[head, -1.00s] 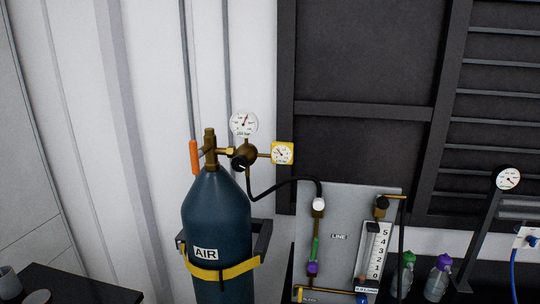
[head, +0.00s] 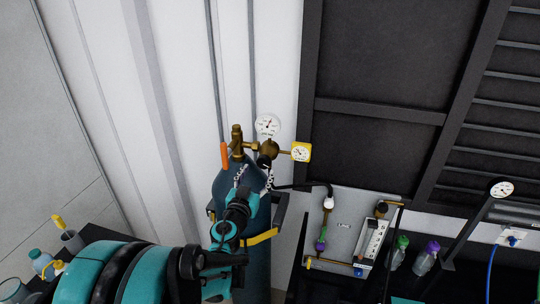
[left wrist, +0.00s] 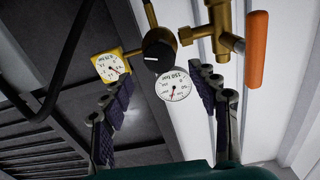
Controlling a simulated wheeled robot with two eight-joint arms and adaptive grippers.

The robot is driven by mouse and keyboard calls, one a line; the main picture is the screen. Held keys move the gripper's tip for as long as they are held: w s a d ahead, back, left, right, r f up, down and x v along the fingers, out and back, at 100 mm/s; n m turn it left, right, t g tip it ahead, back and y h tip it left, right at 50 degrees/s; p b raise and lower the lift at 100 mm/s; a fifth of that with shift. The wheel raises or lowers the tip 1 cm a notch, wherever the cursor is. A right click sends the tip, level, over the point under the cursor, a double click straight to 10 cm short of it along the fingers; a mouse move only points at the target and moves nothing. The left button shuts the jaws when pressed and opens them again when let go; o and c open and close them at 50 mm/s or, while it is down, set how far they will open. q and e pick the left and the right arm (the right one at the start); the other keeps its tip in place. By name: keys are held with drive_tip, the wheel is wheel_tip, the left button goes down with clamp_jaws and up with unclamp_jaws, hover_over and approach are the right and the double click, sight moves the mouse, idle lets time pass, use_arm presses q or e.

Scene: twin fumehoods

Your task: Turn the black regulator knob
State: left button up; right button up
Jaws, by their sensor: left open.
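The black regulator knob (left wrist: 159,50) with a white mark shows in the left wrist view, at the top between my left gripper's fingers. In the head view the knob (head: 264,161) is partly hidden, just below the brass regulator body (head: 269,148). My left gripper (head: 255,177) is open and empty, its fingers spread in front of the cylinder top and short of the knob. In the left wrist view the gripper's (left wrist: 164,85) fingers stand either side of the round white gauge (left wrist: 173,85). My right gripper is not in view.
The yellow gauge (head: 301,152) stands right of the knob. The orange handle (head: 224,155) is to its left. The blue cylinder (head: 256,265) sits in a strapped bracket behind my arm. A black hose runs to the grey panel (head: 345,215). Bottles stand on benches at both sides.

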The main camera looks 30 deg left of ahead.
sight(263, 163)
use_arm(q)
drive_tip(key=x, duration=0.6)
drive_tip(key=shift+w+a+p, duration=0.15)
drive_tip(key=shift+w+p, duration=0.15)
drive_tip(key=shift+w, duration=0.05)
drive_tip(key=c, duration=1.2)
